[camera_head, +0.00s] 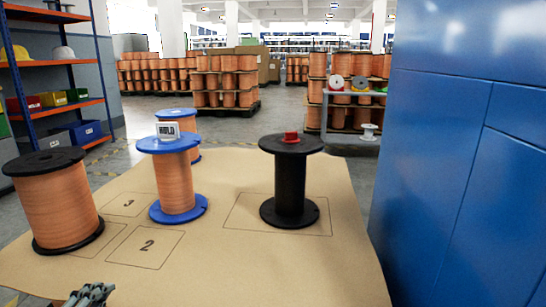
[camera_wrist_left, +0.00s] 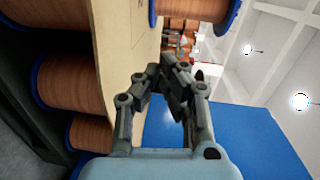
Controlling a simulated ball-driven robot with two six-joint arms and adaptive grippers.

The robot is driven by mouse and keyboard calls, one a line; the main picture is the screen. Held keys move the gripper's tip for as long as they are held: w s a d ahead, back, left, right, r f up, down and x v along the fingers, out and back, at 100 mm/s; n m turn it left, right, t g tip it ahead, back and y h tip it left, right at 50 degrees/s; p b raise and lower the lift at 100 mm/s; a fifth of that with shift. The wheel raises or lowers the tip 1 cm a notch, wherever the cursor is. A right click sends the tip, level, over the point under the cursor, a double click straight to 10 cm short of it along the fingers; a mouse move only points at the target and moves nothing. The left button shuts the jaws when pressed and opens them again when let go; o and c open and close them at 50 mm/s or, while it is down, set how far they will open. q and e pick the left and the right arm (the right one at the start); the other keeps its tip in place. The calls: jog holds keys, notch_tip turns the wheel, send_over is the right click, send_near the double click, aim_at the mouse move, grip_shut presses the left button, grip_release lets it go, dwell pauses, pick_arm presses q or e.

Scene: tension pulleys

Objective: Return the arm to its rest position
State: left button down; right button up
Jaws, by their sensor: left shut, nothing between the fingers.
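My left gripper (camera_head: 90,295) shows at the bottom left edge of the head view, low in front of the tan tabletop (camera_head: 215,260). In the left wrist view its fingers (camera_wrist_left: 168,78) are closed together with nothing between them. The arm behind it is out of the head view. My right gripper is in neither view.
On the tabletop stand a black-flanged copper spool (camera_head: 58,205), a blue-flanged spool (camera_head: 173,185) with a white sign (camera_head: 167,131) on top, and a black spool (camera_head: 290,185) topped by a red piece (camera_head: 291,137). Blue cabinets (camera_head: 460,170) border the right. The tabletop's front middle is clear.

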pick_arm(q)
jog(key=s+d+f+n+g, duration=0.3)
jog(key=s, duration=0.4)
jog(key=s+d+f+n+g, duration=0.3)
jog(key=s, duration=0.4)
jog(key=s+d+r+n+g+y, duration=0.1)
jog(key=s+d+n+g, duration=0.2)
jog(key=s+n+g, duration=1)
jog(key=s+a+f+m+t+p, duration=0.1)
jog(key=s+a+f+t+p, duration=0.1)
jog(key=s+f+p, duration=0.35)
jog(key=s+a+f+t+p, duration=0.1)
jog(key=s+a+f+p, duration=0.15)
jog(key=s+p, duration=0.6)
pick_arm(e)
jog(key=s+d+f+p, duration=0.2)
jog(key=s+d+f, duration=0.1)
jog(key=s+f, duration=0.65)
pick_arm(q)
jog(key=s+p, duration=0.5)
jog(key=s, duration=0.4)
jog(key=shift+f+y, duration=0.3)
jog(key=shift+f, duration=0.05)
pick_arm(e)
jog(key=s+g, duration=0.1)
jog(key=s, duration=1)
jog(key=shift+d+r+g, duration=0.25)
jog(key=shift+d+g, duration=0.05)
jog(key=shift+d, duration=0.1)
